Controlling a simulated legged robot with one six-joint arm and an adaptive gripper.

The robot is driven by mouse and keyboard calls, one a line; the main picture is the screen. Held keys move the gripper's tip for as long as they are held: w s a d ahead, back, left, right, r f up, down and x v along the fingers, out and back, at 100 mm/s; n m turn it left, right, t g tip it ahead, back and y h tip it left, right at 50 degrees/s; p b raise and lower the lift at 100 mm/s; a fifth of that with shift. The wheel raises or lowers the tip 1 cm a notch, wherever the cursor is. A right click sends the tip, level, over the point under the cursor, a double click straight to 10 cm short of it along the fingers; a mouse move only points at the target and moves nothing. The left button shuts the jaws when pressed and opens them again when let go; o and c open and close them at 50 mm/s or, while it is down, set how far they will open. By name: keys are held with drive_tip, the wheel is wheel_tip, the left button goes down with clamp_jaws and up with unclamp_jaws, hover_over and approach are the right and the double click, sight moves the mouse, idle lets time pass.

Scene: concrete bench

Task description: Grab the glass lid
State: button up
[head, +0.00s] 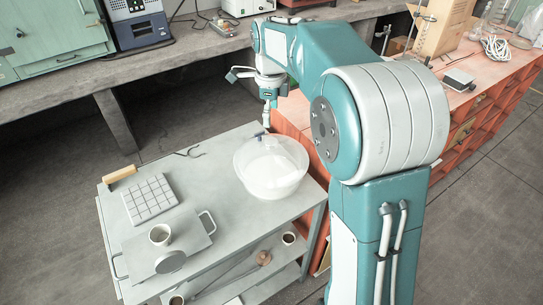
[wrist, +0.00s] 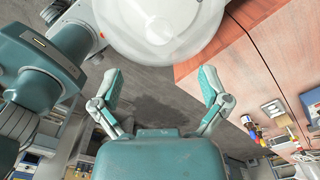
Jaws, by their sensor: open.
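A round, clear glass lid (head: 271,160) appears as a domed, see-through shape at the back right of the grey cart top. In the wrist view a pale round bowl-like shape, the glass lid (wrist: 160,30), fills the top middle, cut off by the frame edge. My gripper (wrist: 160,85) is open, its two fingers spread wide with nothing between them, pointing toward the lid. In the head view my gripper (head: 268,118) is just behind and above the lid; its fingers are small there. I cannot tell whether they touch it.
The cart top (head: 215,175) also holds a gridded white block (head: 149,199), a wooden-handled tool (head: 121,174), a tray with a cup (head: 161,234) and a dark hook (head: 189,152). An orange cabinet (head: 490,75) stands right of the cart. A concrete bench (head: 60,82) runs behind.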

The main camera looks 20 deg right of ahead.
sight(271, 141)
wheel_tip(271, 141, down, 4)
drive_tip(key=shift+a+f, duration=0.15)
wheel_tip(271, 141, down, 5)
drive_tip(key=shift+s+r, duration=0.1)
clamp_jaws()
